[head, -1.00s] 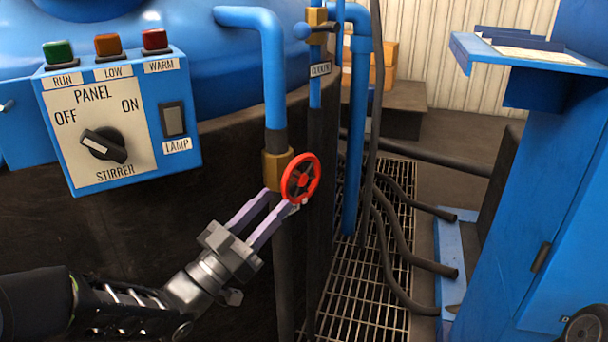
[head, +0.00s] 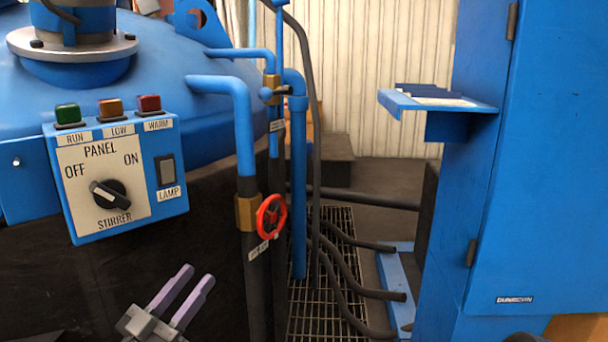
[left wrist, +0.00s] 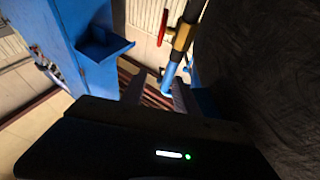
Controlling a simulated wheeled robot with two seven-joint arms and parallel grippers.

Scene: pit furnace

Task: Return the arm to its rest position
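My left gripper (head: 188,288) is at the bottom of the head view, below the stirrer panel. Its two pale purple fingers are apart with nothing between them. It is clear of the red valve wheel (head: 271,216), which sits on a brass valve body (head: 247,212) up and to the right. In the left wrist view the dark fingers (left wrist: 155,92) are also apart, with the red wheel (left wrist: 163,27) and brass fitting (left wrist: 183,37) beyond them. Most of my left arm is out of the head view. My right gripper is not in view.
The stirrer panel (head: 110,180) is fixed to the blue and black furnace on the left. Blue pipes (head: 298,190) and dark hoses (head: 345,270) stand right of the valve over a floor grating (head: 320,322). A blue cabinet (head: 535,180) with a shelf (head: 440,106) fills the right.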

